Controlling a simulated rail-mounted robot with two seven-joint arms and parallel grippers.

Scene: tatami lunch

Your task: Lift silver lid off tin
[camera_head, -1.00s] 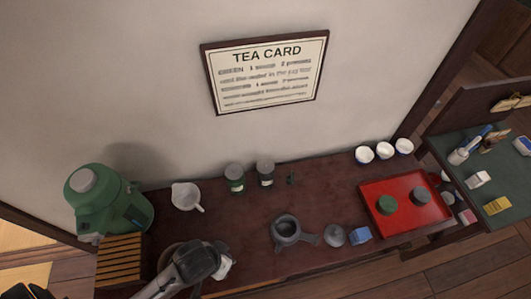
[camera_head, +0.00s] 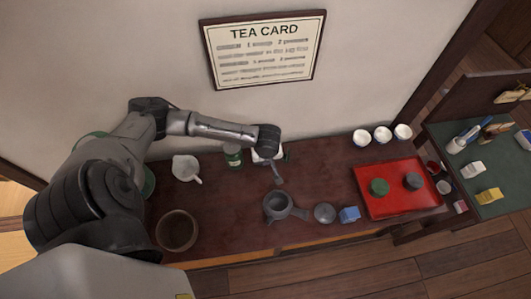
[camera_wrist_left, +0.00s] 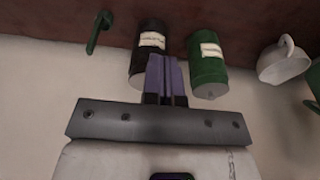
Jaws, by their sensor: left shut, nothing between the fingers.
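Two tins stand by the wall. The green tin (camera_head: 233,157) has a pale label and a silver top; it also shows in the left wrist view (camera_wrist_left: 207,65). The dark tin (camera_wrist_left: 150,45) beside it is behind my left gripper in the head view. My left gripper (camera_wrist_left: 166,62) is shut and empty. In the left wrist view its fingers overlap the dark tin's edge, near the gap between the tins; contact cannot be told. My left gripper (camera_head: 277,178) also shows in the head view. My right gripper is out of view.
A green scoop-like item (camera_wrist_left: 98,32) lies near the dark tin. A white pourer (camera_head: 184,167) stands left of the tins. A grey teapot (camera_head: 279,205), round grey lid (camera_head: 325,213) and blue block (camera_head: 349,214) are in front. A brown bowl (camera_head: 177,230) stands at front left.

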